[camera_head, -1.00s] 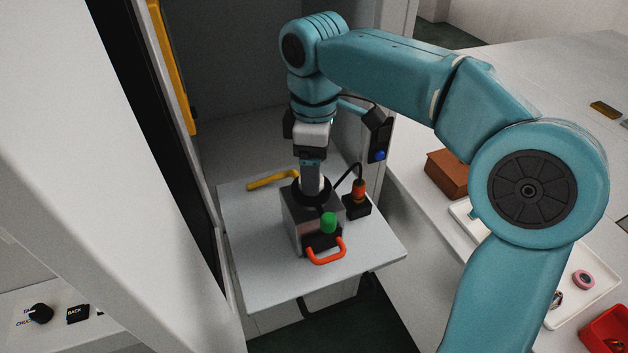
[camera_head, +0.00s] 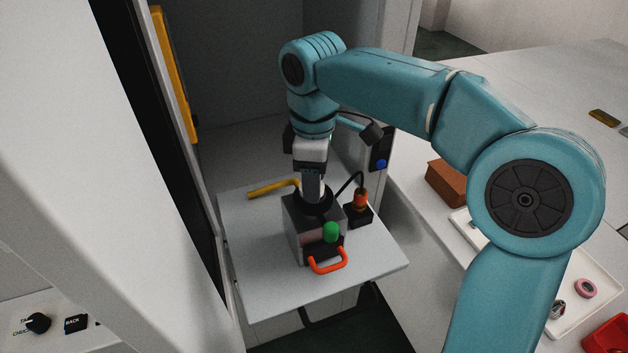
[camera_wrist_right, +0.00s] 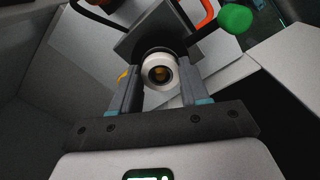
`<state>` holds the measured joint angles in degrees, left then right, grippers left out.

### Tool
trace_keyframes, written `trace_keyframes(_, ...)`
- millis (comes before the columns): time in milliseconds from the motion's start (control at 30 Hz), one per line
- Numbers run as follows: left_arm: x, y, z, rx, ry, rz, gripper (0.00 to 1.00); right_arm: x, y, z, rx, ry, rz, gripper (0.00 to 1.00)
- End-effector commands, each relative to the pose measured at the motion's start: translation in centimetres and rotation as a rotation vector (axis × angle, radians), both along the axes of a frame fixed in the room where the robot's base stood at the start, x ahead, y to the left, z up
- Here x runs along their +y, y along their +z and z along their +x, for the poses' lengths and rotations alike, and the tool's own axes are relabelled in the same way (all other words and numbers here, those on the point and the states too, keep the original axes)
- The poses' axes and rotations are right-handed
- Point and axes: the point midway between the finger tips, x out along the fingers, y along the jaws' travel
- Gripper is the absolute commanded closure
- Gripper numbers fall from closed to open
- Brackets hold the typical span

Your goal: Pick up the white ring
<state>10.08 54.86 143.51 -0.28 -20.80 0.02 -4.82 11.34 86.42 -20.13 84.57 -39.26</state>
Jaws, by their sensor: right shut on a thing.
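The white ring (camera_wrist_right: 149,80) shows in the right wrist view between the fingers of my right gripper, with a dark bore and a brass-coloured centre. My right gripper (camera_head: 313,188) points down over the grey block fixture (camera_head: 300,228) and is shut on the ring. In the head view the fingers and the black collar (camera_head: 328,199) hide the ring. I cannot tell whether the ring is clear of its seat. My left gripper is not in view.
The fixture, with a green knob (camera_head: 331,232) and red handle (camera_head: 328,265), stands on a pale shelf (camera_head: 270,295). A yellow handle (camera_head: 272,188) and a small black stand with an orange top (camera_head: 361,200) are close by. Cabinet walls enclose the left and back.

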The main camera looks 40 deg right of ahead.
Motion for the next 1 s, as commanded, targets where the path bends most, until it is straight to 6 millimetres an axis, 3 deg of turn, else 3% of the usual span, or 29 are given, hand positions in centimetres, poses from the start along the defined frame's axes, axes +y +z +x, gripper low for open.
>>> trace_keyframes(267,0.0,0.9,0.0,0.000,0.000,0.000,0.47,0.1,5.5,0.2,-0.010,0.002,0.003,0.84)
trace_keyframes(600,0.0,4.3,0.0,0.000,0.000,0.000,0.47,0.1,15.9,0.2,-0.007,0.001,0.003,0.84)
trace_keyframes(800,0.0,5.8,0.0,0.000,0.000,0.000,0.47,0.1,18.9,0.1,-0.004,0.002,0.001,0.84)
trace_keyframes(1000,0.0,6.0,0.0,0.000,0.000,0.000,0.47,0.1,19.5,0.1,-0.004,0.002,0.001,0.84)
